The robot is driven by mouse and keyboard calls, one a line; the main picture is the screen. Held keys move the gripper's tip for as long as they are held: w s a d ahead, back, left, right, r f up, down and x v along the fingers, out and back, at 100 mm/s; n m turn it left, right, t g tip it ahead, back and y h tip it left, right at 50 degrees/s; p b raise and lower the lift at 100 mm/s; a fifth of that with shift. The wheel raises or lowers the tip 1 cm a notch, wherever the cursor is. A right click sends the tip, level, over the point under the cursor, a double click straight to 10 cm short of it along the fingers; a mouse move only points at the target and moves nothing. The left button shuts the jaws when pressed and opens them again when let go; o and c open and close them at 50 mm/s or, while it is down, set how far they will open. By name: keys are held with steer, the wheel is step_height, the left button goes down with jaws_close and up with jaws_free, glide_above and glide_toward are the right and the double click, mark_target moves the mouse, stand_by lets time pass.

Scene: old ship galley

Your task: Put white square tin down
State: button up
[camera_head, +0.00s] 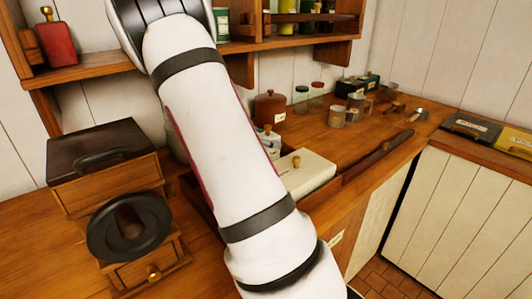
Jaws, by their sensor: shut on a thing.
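My white arm crosses the middle of the view, from the bottom up to the upper left. My gripper is not in view, so what it holds cannot be seen. A white box with a flat lid and a brass knob (308,174) sits on the counter just right of my arm, its left part hidden by the arm. I cannot tell whether it is the white square tin. A small pale item (268,139) shows behind it, partly covered by my arm.
A wooden grinder-like box (105,178) stands on the left counter. A brown canister (269,107), jars (301,97) and mugs (357,103) stand farther back. The shelf holds a red tin (57,42). Bare counter (350,140) shows right of the box.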

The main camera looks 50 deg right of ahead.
steer(key=shift+s+f, duration=0.1)
steer(key=shift+f, duration=1.6)
steer(key=shift+f, duration=0.1)
steer(key=o, duration=1.3)
steer(key=shift+a+r, duration=0.15)
steer(key=shift+r, duration=0.05)
steer(key=v, duration=0.7)
steer(key=shift+a, duration=0.1)
